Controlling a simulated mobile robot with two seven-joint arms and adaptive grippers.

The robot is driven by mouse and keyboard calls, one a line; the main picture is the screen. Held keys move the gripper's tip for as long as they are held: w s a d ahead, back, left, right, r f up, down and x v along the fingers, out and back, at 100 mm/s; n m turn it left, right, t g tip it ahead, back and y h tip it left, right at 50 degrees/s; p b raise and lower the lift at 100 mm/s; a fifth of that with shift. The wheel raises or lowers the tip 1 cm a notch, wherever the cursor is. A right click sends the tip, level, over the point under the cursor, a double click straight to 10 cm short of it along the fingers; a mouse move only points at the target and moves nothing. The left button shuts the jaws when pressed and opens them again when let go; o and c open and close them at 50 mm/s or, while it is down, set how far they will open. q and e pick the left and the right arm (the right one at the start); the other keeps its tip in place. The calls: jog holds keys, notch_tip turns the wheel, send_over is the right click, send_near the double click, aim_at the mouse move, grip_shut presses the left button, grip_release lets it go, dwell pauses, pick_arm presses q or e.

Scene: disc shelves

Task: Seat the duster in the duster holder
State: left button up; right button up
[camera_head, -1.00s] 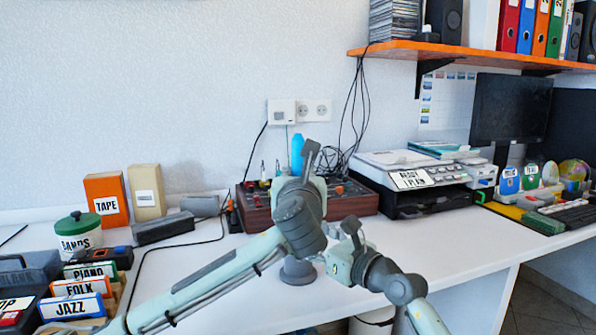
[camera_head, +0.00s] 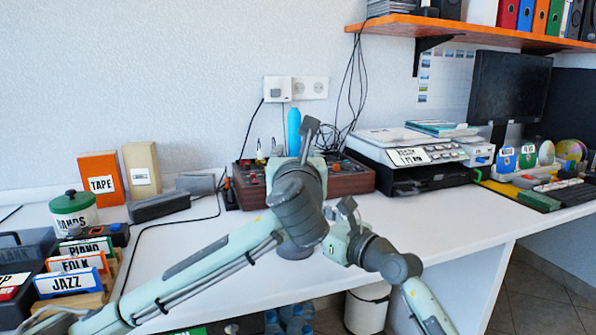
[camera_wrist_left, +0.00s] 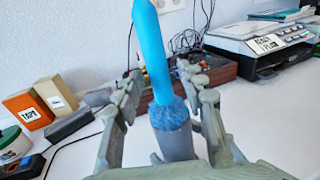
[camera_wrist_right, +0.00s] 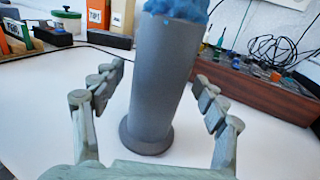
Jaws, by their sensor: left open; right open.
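The duster has a bright blue handle (camera_head: 294,130), which points up in the head view. In the left wrist view the handle (camera_wrist_left: 152,50) leans slightly and joins a fluffy blue head (camera_wrist_left: 170,114). The fluffy head sits at the mouth of a grey cylindrical holder (camera_wrist_left: 175,143). The right wrist view shows the upright holder (camera_wrist_right: 157,75) with its flared base on the table and blue fluff (camera_wrist_right: 180,8) at its top. My left gripper (camera_wrist_left: 160,85) is open, its fingers either side of the duster. My right gripper (camera_wrist_right: 160,85) is open, its fingers either side of the holder.
A wooden-sided mixer (camera_head: 350,178) and a printer (camera_head: 425,176) stand behind. The TAPE box (camera_head: 101,180), a beige box (camera_head: 143,175), a green-lidded tin (camera_head: 74,214) and record dividers (camera_head: 68,283) are at left. White table (camera_head: 440,225) is clear at right.

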pick_arm(q)
jog(key=s, duration=0.8)
jog(key=shift+s+d, duration=0.25)
jog(key=shift+s, duration=0.15)
pick_arm(e)
jog(key=shift+r, duration=0.1)
jog(key=shift+s, duration=0.1)
